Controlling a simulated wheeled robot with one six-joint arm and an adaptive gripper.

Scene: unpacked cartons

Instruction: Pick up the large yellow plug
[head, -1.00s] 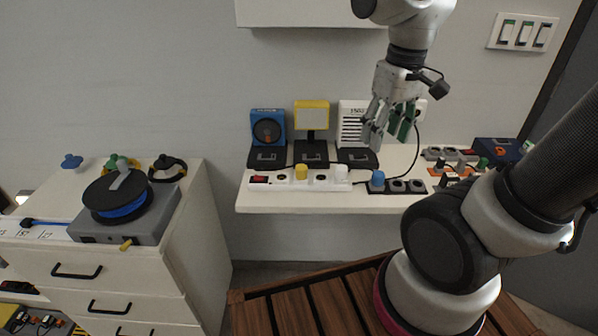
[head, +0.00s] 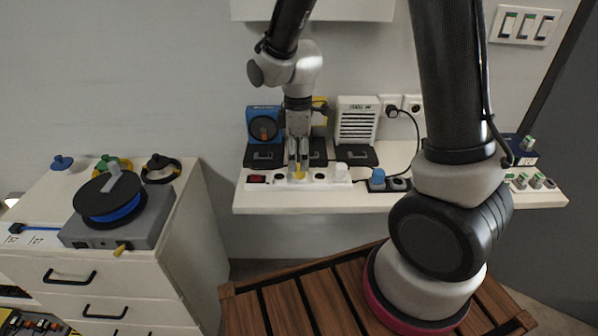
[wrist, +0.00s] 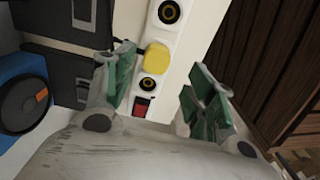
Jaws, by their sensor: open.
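The large yellow plug (head: 299,171) sits in the white power strip (head: 331,186) on the shelf. In the wrist view the plug (wrist: 157,57) shows as a rounded yellow shape on the strip, between two black sockets. My gripper (head: 299,168) is open and points down, just above and around the plug in the head view, partly hiding it. In the wrist view its green-padded fingers (wrist: 163,92) are spread wide, and the plug lies in the gap, a little beyond the tips. I cannot tell whether a finger touches it.
A white plug (head: 341,171) stands in the same strip to the right. A blue plug (head: 377,177) sits in a dark strip further right. The strip's red switch (head: 257,179) is at its left end. Blue, yellow and white devices stand behind.

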